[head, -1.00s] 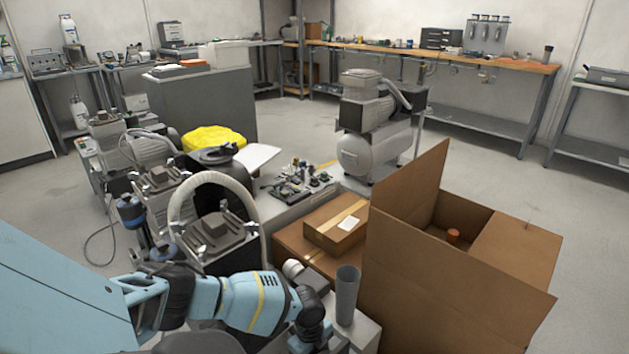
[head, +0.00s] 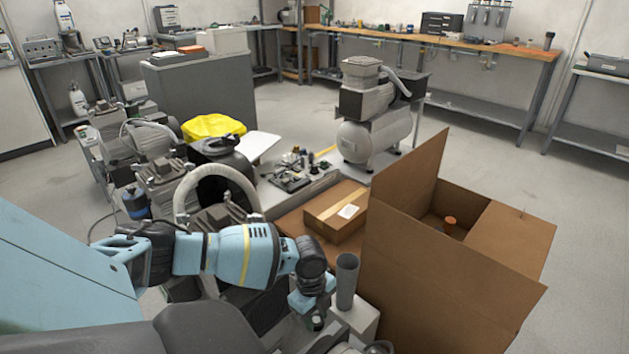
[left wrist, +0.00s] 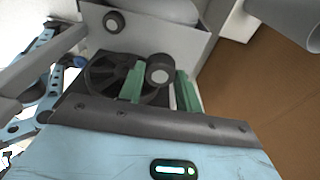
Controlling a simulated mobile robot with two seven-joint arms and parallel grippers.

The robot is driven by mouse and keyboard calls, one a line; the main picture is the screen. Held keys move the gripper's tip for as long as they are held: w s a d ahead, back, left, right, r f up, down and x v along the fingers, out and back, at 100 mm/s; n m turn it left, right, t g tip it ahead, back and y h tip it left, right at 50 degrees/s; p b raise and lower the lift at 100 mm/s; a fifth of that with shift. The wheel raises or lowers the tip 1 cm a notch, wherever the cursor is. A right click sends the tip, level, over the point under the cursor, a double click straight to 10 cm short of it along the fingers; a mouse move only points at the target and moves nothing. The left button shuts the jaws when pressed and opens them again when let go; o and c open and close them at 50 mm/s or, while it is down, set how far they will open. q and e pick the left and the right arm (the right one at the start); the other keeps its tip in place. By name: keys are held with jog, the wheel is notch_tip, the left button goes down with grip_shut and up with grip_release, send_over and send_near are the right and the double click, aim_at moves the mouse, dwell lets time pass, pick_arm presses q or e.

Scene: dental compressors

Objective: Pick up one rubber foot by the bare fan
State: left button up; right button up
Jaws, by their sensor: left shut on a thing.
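My left gripper (head: 316,312) is at the bottom middle of the head view, pointing down beside a grey upright tube. In the left wrist view its two green fingertips (left wrist: 161,86) are shut on a round rubber foot (left wrist: 160,70), dark with a pale centre. The bare black fan (left wrist: 108,76) lies just behind and left of the held foot. A second rubber foot (left wrist: 113,22) sits on the pale surface beyond the fan. In the head view the held foot is too small and hidden to make out. My right gripper is not in view.
The grey tube (head: 346,282) stands close to the right of my left gripper. A large open cardboard box (head: 430,270) is further right, with an orange-brown thing inside. A smaller closed box (head: 335,208) and several compressors are beyond. Open floor lies at the right.

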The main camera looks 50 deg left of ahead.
aim_at(316, 319)
pick_arm(q)
jog(key=shift+r+p, duration=0.45)
jog(key=shift+r, duration=2.35)
